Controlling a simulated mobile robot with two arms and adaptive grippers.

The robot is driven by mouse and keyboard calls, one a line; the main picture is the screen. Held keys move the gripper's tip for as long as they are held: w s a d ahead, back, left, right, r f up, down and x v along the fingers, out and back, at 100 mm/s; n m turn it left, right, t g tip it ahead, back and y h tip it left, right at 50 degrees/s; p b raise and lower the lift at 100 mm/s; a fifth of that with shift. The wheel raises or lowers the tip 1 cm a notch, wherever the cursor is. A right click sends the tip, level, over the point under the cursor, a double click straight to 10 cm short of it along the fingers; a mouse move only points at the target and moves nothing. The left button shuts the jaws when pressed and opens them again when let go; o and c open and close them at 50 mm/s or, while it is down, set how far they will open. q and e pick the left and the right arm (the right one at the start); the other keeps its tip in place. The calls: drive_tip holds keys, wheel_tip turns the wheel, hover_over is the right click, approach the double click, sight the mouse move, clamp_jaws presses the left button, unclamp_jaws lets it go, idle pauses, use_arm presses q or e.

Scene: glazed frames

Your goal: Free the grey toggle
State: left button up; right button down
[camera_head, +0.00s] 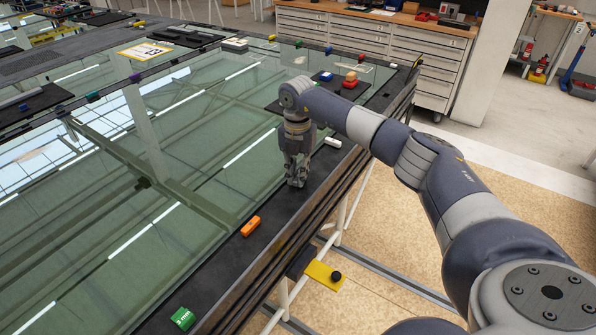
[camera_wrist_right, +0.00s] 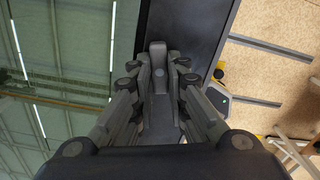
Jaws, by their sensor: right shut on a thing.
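The grey toggle (camera_wrist_right: 158,52) stands on the dark frame edge, between the fingertips of my right gripper (camera_wrist_right: 159,78) in the right wrist view. In the head view my right gripper (camera_head: 297,176) points straight down at the frame's right border and is shut on the toggle, with only a small grey part of it (camera_head: 296,184) showing at the tips. The fingers hide most of the toggle, and I cannot tell whether it is turned. My left gripper is not in view.
Along the dark border lie an orange block (camera_head: 250,227), a white block (camera_head: 333,142) and a green block (camera_head: 182,319). A yellow plate with a black knob (camera_head: 323,275) sticks out from the side. Large glass (camera_head: 150,235) fills the left. Red and blue blocks sit farther back.

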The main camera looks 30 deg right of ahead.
sight(297, 177)
drive_tip(key=shift+w+r+m, duration=0.15)
drive_tip(key=shift+m, duration=1.35)
drive_tip(key=c, duration=1.6)
unclamp_jaws()
wheel_tip(297, 177, up, 12)
drive_tip(key=shift+f, duration=0.1)
